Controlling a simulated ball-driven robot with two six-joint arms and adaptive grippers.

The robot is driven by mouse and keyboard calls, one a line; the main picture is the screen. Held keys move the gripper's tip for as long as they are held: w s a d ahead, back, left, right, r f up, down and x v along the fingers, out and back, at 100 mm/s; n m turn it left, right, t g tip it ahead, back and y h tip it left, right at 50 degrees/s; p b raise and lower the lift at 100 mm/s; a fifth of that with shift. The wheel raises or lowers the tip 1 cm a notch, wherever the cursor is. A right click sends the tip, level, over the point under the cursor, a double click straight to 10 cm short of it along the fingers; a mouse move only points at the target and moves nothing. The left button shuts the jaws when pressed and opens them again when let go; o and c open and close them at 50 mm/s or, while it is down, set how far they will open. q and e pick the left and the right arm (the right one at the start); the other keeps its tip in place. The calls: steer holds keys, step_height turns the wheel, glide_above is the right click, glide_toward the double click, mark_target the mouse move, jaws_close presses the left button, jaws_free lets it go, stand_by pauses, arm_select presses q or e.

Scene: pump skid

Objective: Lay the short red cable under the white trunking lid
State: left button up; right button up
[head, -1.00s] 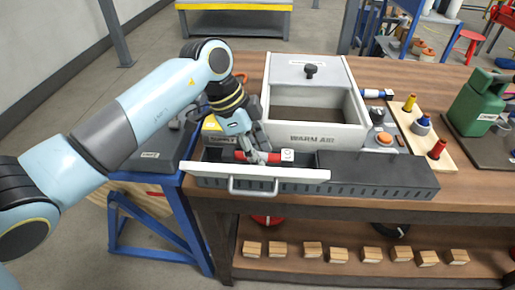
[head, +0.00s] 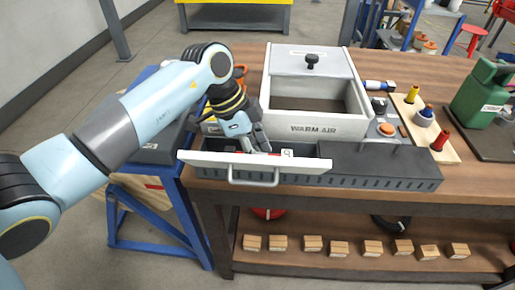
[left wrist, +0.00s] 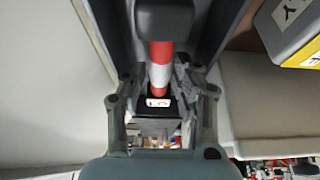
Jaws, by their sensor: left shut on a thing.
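The short red cable (left wrist: 160,52) has a white band and a dark block at its far end in the left wrist view. My left gripper (head: 262,149) is shut on it, with a finger on each side. In the head view the cable is mostly hidden behind the gripper and the lid; a white tag (head: 287,153) shows. The white trunking lid (head: 212,161) with its handle (head: 253,181) stands tilted along the front of the open left part of the dark trunking (head: 330,181). The gripper is just behind the lid, over the channel. My right gripper is not in view.
The white WARM AIR box (head: 318,128) stands close behind the trunking. Right of it are an orange button (head: 387,130), a wooden board (head: 440,150) with coloured pegs, and a green can (head: 482,95). The trunking's right part is covered by a dark top (head: 385,163).

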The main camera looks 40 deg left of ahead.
arm_select(q)
steer(key=shift+f, duration=0.5)
steer(key=o, duration=1.1)
steer(key=shift+r, duration=0.1)
